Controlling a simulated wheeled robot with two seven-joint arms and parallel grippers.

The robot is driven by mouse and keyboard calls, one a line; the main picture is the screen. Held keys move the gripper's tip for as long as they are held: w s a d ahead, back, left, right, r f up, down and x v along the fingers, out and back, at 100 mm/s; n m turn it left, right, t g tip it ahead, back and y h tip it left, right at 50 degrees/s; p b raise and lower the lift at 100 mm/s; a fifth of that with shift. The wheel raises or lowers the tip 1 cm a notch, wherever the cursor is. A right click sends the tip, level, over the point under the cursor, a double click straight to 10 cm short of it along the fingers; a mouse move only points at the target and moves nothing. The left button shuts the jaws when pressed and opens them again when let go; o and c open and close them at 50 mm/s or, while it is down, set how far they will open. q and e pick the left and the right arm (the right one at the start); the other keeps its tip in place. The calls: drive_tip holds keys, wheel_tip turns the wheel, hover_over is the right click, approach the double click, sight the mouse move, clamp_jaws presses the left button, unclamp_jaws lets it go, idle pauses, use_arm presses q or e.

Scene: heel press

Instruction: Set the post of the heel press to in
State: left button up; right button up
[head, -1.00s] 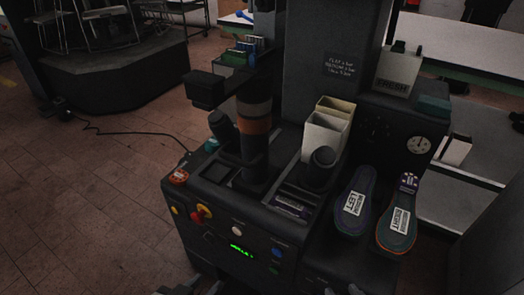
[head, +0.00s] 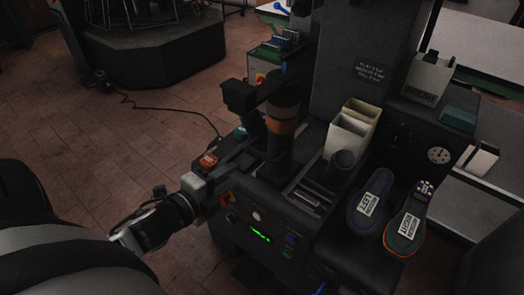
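The heel press (head: 335,245) is a dark machine in the middle of the head view. Its upright post (head: 283,130) is a black cylinder with an orange-brown band, standing at the press's left part under a dark arm. A red-topped button (head: 208,161) sits just behind the gripper. My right gripper is not clearly in view.
Two shoe soles (head: 370,203) (head: 408,222) lie on the right part of the press. Cream bins (head: 350,133) stand behind a second black cylinder (head: 341,170). A green display (head: 260,236) is lit on the front panel. Open tiled floor lies to the left, crossed by a cable.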

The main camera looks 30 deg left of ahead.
sight(262, 153)
use_arm(q)
drive_tip(key=x, duration=1.3)
drive_tip(key=shift+s+f+p, duration=0.1)
drive_tip(key=shift+p, duration=0.25)
clamp_jaws()
